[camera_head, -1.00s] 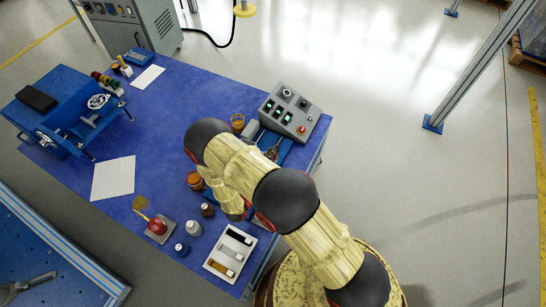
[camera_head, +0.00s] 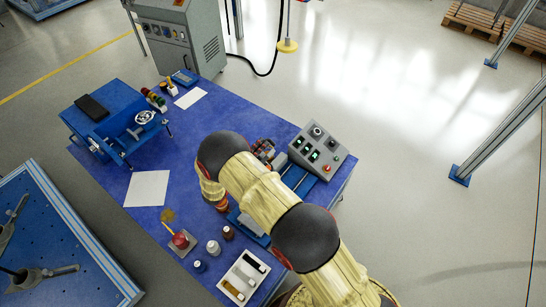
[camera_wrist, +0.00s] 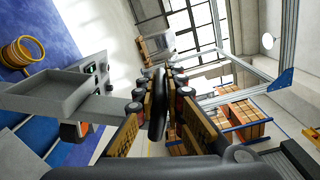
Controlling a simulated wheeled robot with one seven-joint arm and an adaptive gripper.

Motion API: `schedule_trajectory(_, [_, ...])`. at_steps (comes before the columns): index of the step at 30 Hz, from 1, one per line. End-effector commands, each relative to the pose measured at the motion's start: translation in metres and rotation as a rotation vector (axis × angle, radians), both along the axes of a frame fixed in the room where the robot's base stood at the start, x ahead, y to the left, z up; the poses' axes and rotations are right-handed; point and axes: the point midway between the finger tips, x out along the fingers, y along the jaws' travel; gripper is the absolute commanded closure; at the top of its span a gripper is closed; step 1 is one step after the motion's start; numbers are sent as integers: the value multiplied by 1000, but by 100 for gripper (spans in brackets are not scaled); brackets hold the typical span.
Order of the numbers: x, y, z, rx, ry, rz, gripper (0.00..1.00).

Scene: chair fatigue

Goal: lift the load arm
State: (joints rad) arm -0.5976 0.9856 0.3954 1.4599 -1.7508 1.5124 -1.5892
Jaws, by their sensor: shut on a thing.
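In the wrist view, my gripper (camera_wrist: 160,118) is shut on a dark, rounded bar (camera_wrist: 158,90) between its two fingers. The bar seems to be the load arm; its far end is hard to make out. In the head view, my gripper (camera_head: 263,150) shows only in part beyond my arm, left of the control box (camera_head: 316,150). My arm hides much of the blue test fixture (camera_head: 297,180) at the table's right end. A grey, tray-like part (camera_wrist: 60,92) lies left of the fingers in the wrist view.
On the blue table (camera_head: 200,116) stand a blue vise-like device (camera_head: 112,120), a white sheet (camera_head: 147,188), small bottles (camera_head: 213,247), a red item on a small plate (camera_head: 181,241) and a white tray (camera_head: 244,277). A metal post (camera_head: 500,130) stands at right. The floor between is clear.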

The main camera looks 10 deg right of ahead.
Motion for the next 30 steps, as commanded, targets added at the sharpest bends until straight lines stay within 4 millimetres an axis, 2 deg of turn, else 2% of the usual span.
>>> schedule_trajectory(6, [26, 27, 8, -77, 75, 1, 100])
schedule_trajectory(12, [40, 40, 10, -78, 76, 0, 100])
schedule_trajectory(30, [46, 46, 11, -76, 76, 0, 100])
